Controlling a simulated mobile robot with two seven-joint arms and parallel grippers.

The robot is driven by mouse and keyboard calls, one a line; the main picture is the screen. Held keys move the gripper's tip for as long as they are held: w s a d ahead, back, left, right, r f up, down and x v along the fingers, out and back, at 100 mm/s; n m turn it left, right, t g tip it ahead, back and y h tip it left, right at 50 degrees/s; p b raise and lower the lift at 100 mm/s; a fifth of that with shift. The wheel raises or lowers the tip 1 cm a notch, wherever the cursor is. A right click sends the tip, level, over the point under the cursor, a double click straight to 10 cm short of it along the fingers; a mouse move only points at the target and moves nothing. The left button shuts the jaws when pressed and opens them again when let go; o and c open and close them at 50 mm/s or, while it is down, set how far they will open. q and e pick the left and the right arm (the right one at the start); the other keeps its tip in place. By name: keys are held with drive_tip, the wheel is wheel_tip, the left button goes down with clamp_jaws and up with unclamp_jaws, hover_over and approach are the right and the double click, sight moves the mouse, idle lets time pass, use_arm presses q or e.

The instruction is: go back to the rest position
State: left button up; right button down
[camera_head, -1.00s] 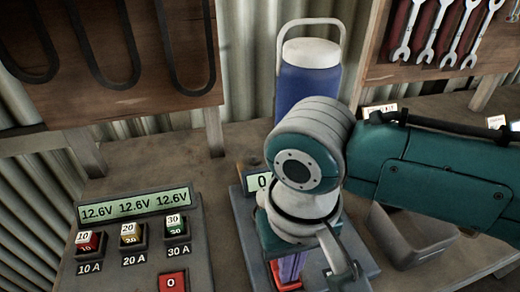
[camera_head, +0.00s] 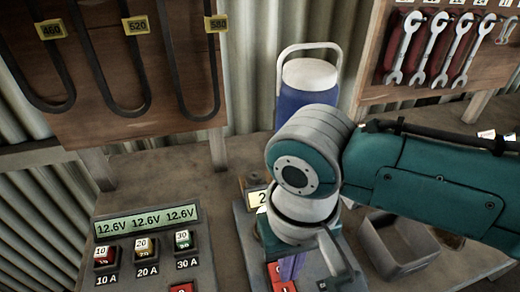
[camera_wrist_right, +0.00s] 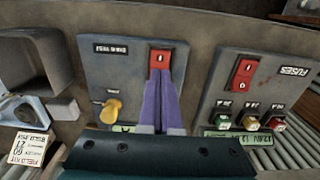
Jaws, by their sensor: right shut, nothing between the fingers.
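My right gripper (camera_head: 290,268) hangs at the lower middle of the head view, over a grey panel (camera_head: 244,232) on the bench. Its purple fingers are mostly hidden by my wrist. In the right wrist view, the fingers of the right gripper (camera_wrist_right: 159,72) are together and empty. Their tips overlap the lower part of a red rocker switch (camera_wrist_right: 160,56) in the picture; I cannot tell whether they touch it. The switch also shows partly in the head view (camera_head: 275,272). My left gripper is not in view.
A fuse panel (camera_head: 120,250) reads 12.6V three times. A yellow knob (camera_wrist_right: 112,108) sits left of the fingers. A blue jug (camera_head: 290,104) stands behind my wrist, an open grey bin (camera_head: 398,265) to its right. Wrenches (camera_head: 403,48) and belts (camera_head: 137,60) hang behind.

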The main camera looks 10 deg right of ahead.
drive_tip(key=shift+r+p, duration=0.75)
drive_tip(key=shift+r, duration=0.15)
